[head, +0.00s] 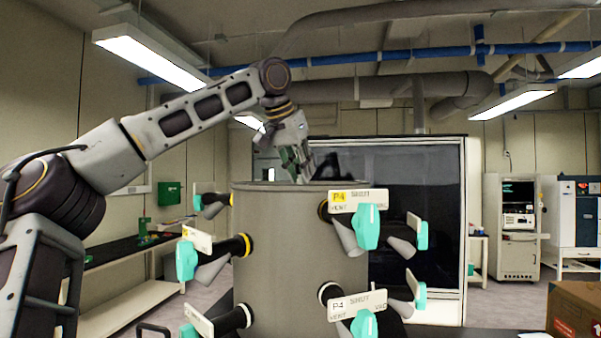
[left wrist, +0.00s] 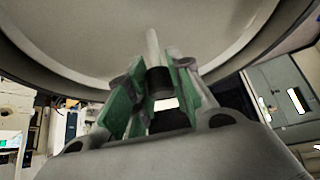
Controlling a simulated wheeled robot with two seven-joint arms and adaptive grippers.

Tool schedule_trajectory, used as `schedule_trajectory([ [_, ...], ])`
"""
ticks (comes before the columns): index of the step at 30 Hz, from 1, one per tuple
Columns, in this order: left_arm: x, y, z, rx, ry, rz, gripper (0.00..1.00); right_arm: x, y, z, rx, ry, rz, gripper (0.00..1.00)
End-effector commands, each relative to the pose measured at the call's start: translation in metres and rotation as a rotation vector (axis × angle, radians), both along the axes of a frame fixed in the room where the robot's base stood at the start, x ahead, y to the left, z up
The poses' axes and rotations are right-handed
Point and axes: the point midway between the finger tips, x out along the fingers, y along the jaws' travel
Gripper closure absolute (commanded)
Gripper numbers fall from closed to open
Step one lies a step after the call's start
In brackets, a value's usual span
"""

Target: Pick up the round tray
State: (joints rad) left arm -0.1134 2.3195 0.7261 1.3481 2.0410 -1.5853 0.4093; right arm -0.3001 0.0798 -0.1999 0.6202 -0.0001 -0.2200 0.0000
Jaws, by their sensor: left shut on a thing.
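My left gripper (head: 297,172) reaches down to the top of the grey drum (head: 290,260). In the left wrist view its green-padded fingers (left wrist: 155,92) are shut on a short post with a black collar (left wrist: 158,80). The post stands in the middle of a broad, pale round surface with a raised dark rim, which looks like the round tray (left wrist: 90,45). In the head view the drum's edge hides the tray, so I cannot tell whether it is lifted or resting. My right gripper is not in view.
Several valves with teal handles (head: 368,226) and white label plates stick out around the drum. A dark-windowed cabinet (head: 415,200) stands behind it. A bench (head: 130,250) is at the left, and a cardboard box (head: 575,308) is at the lower right.

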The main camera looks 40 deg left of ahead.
Motion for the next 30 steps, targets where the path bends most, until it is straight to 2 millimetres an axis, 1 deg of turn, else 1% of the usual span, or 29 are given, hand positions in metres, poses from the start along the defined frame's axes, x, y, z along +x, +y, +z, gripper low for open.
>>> schedule_trajectory([
  [30,0.0,0.0,0.019,0.0,-0.001,0.0,1.0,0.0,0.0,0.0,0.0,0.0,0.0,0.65],
])
